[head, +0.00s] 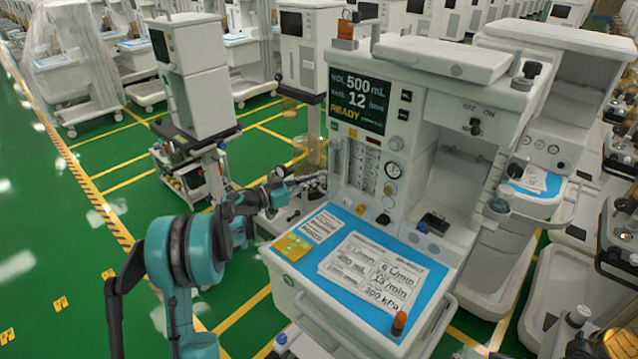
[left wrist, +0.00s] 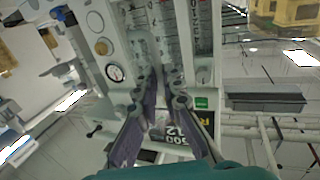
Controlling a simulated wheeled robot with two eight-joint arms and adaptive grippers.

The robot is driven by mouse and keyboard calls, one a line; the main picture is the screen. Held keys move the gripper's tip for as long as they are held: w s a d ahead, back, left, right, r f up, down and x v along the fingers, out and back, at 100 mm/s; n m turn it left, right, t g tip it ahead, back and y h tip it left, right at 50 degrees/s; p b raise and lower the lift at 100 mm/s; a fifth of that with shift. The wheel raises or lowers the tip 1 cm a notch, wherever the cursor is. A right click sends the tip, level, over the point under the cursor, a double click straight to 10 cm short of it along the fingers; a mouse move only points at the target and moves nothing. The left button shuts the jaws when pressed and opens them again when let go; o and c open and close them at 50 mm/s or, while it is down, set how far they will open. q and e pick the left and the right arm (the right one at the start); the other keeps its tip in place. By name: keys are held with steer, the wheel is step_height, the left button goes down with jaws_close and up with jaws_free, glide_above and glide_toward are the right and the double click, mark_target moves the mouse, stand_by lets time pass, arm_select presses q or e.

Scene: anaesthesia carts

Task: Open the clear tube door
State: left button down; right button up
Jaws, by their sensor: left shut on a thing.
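The anaesthesia cart (head: 405,55) has clear flow tubes (head: 363,168) below its dark screen (head: 357,97). My left gripper (head: 318,180) is at the left side of these tubes. In the left wrist view, the cart front looks upside down, and my left gripper (left wrist: 162,80) has its fingers close together at the pale edge of the clear tube door (left wrist: 147,48). It is shut on that edge. The flow tubes (left wrist: 198,35) show just beyond it. How far the door stands from the panel is hard to tell. My right gripper is not in view.
A blue work surface (head: 400,318) with printed cards and a yellow pad (head: 292,247) juts out below the tubes. A round gauge (head: 394,170) and knobs sit right of them. Another cart (head: 190,75) stands behind my left arm. Green floor at left is clear.

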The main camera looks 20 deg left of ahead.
arm_select(q)
steer(key=shift+w+a+r, duration=0.1)
steer(key=shift+w, duration=0.15)
stand_by(0.3)
steer(key=c, duration=1.6)
jaws_free()
steer(key=shift+w+d, duration=0.2)
steer(key=shift+d, duration=0.05)
steer(key=shift+c, duration=0.2)
steer(key=v, duration=1.2)
